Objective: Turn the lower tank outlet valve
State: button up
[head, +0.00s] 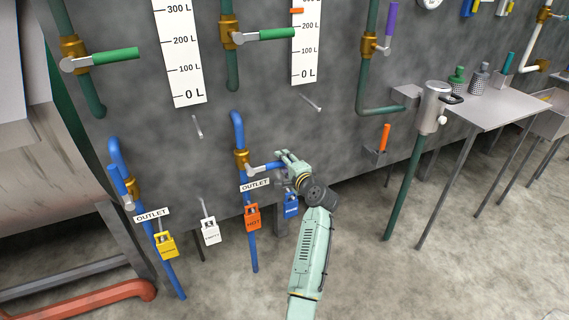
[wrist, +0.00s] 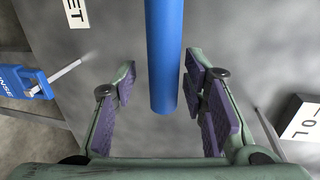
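Two outlet valves with brass bodies and blue handles sit on blue pipes on the grey wall. The right outlet valve (head: 241,158) has its blue handle (head: 262,168) pointing sideways to the right. The left outlet valve (head: 131,188) has its handle (head: 117,178) lying roughly along its pipe. My gripper (head: 286,163) is at the free end of the right valve's handle. In the wrist view, this blue handle (wrist: 165,60) runs between my open fingers (wrist: 160,100), with a gap on both sides. Which valve is the lower one is not marked legibly.
OUTLET labels (head: 255,185) are beside the valves. Yellow (head: 166,245), white (head: 210,231), orange (head: 253,218) and blue (head: 291,206) lock-shaped tags hang near the pipes. Green-handled valves (head: 116,56) are higher up. A metal table (head: 500,108) stands at the right.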

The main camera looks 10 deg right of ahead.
jog(key=v, duration=1.2)
dwell(0.3)
